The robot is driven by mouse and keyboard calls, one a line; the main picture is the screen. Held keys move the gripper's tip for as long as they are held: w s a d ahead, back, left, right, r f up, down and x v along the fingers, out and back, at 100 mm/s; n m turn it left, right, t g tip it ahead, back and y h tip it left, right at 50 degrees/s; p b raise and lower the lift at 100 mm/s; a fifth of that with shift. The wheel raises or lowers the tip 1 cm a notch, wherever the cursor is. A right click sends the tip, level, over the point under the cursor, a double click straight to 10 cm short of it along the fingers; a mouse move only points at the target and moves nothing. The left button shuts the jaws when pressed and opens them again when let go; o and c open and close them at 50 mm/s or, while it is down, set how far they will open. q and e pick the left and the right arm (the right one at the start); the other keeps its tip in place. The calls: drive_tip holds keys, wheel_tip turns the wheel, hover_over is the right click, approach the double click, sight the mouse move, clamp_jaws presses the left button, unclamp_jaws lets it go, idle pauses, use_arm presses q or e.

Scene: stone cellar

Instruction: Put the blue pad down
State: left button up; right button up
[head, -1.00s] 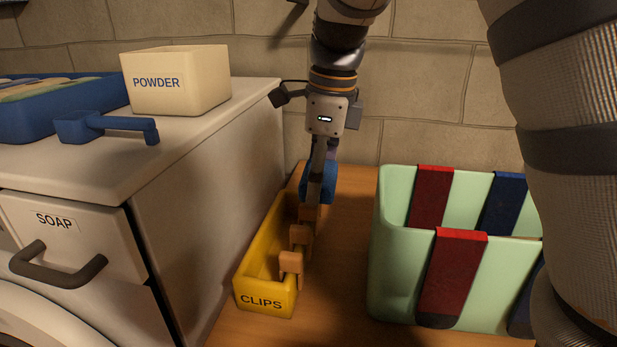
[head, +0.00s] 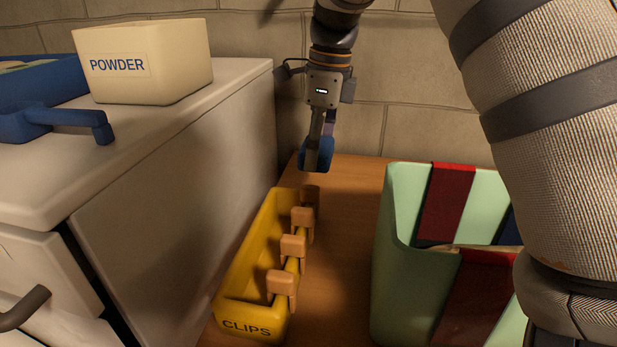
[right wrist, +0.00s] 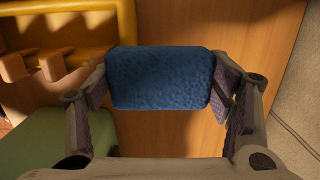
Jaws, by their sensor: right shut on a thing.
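The blue pad (head: 319,158) is near the back edge of the wooden top (head: 343,200), beyond the yellow clips box. My right gripper (head: 318,150) comes down from above and is shut on the pad. In the right wrist view the pad (right wrist: 160,79) is pinched at its left and right ends between the two fingers, with its textured face toward the camera. Bare wood shows around it. I cannot tell whether the pad touches the wood. My left gripper is not in view.
The yellow clips box (head: 235,290) has several wooden clips on its right wall. A pale green bin (head: 393,265) with red straps stands to the right. A white cabinet (head: 180,190) bearing a powder box (head: 150,65) is left. Bare wood lies between box and bin.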

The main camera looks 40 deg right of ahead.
drive_tip(key=w+d+f, duration=0.1)
drive_tip(key=f, duration=0.1)
drive_tip(key=w+d+f+b, duration=0.1)
drive_tip(key=w+f, duration=0.1)
drive_tip(key=w+d+f, duration=0.2)
drive_tip(key=shift+w+f, duration=0.25)
drive_tip(key=shift+f, duration=0.15)
drive_tip(key=f, duration=0.2)
drive_tip(key=shift+w+d+f, duration=0.15)
drive_tip(key=shift+w+f, duration=0.05)
drive_tip(key=shift+f, duration=0.5)
drive_tip(key=o, duration=1.6)
drive_tip(key=shift+c, duration=0.2)
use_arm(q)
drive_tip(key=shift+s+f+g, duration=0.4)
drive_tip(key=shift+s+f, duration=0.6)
use_arm(e)
drive_tip(key=shift+f, duration=0.1)
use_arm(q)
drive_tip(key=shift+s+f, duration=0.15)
use_arm(e)
wheel_tip(320, 180, up, 12)
drive_tip(key=s, duration=0.1)
drive_tip(key=shift+s+d+r, duration=0.2)
drive_tip(key=shift+s+d, duration=0.05)
